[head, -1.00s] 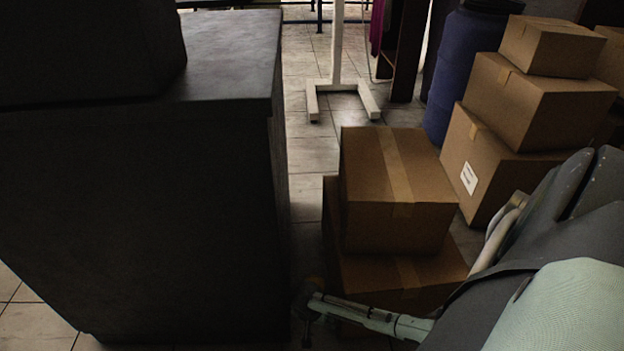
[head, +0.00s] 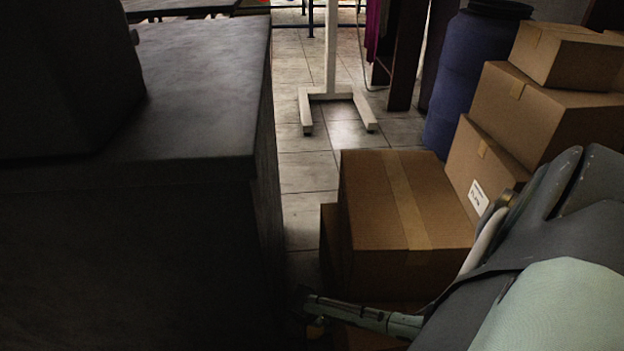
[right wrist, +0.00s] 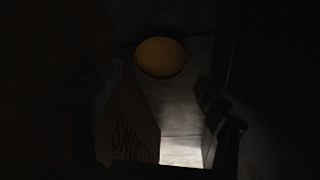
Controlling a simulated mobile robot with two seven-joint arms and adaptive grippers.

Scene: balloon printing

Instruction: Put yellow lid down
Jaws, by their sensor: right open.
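A round yellow lid (right wrist: 160,57) shows in the right wrist view, above the picture's middle. It seems to lie flat on a dim grey surface, apart from my gripper. My right gripper (head: 308,303) is low in the head view, between the dark counter and the cardboard boxes. It is open, and nothing shows in it. Its dark finger parts are at the right of the wrist view; the other side is lost in shadow. My left gripper is not in view.
A dark counter (head: 205,85) with a black block on it fills the left. Stacked cardboard boxes (head: 400,205) stand close to my right arm, with a blue barrel (head: 470,75) behind. A printed box (right wrist: 128,125) is near the right gripper.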

